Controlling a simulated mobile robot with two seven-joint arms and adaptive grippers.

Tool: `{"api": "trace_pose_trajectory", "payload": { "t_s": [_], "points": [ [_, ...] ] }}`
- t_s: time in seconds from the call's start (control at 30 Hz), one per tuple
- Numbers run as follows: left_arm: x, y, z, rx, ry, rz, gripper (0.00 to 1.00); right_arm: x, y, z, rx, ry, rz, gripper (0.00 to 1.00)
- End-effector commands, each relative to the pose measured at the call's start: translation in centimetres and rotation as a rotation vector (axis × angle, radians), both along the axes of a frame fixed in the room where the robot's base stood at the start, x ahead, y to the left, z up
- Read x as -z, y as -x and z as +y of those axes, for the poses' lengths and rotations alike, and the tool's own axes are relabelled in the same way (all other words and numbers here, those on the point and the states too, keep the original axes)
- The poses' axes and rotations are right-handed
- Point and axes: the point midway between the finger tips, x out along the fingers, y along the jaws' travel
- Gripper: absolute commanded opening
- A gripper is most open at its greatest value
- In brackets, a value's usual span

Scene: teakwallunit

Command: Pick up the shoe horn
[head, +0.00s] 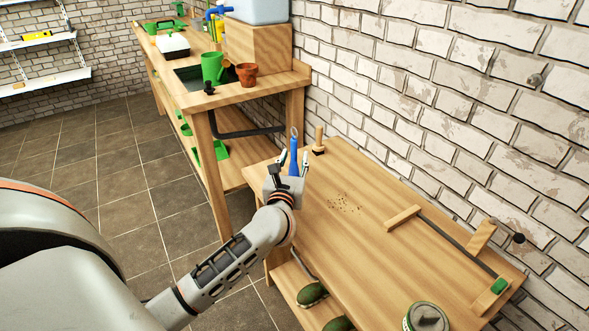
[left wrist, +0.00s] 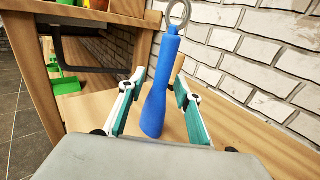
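The shoe horn (head: 293,157) is blue with a metal ring at its top. It is upright, near the far left end of the low wooden bench (head: 345,215). My left gripper (head: 293,163) is open, with one finger on each side of it. In the left wrist view the shoe horn (left wrist: 157,88) is between the two green-padded fingers (left wrist: 160,92), with small gaps at the sides. Its lower end is partly hidden by the gripper in the head view. My right gripper is not in view.
A wooden-handled tool (head: 319,141) stands just behind the shoe horn. A taller table (head: 225,97) with a green jug (head: 212,68) and a clay pot (head: 246,76) is close on the left. The brick wall (head: 440,100) runs behind. The bench's middle is mostly clear.

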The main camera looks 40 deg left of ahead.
Motion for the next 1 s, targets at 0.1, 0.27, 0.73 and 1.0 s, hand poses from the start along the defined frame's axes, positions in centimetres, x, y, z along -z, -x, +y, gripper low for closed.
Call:
{"api": "trace_pose_trajectory", "payload": {
  "t_s": [0.1, 0.27, 0.73, 1.0],
  "points": [
    [0.0, 0.0, 0.0, 0.000, 0.000, 0.000, 0.34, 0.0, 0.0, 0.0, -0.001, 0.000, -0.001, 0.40],
    [0.0, 0.0, 0.0, 0.000, 0.000, 0.000, 0.08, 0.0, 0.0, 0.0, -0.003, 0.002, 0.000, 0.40],
    [-0.8, 0.0, 0.0, 0.001, 0.000, -0.004, 0.00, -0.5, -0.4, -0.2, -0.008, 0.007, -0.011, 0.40],
    [-6.8, 0.0, 0.0, 0.001, 0.001, -0.015, 0.00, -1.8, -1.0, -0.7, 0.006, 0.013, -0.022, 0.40]
  ]
}}
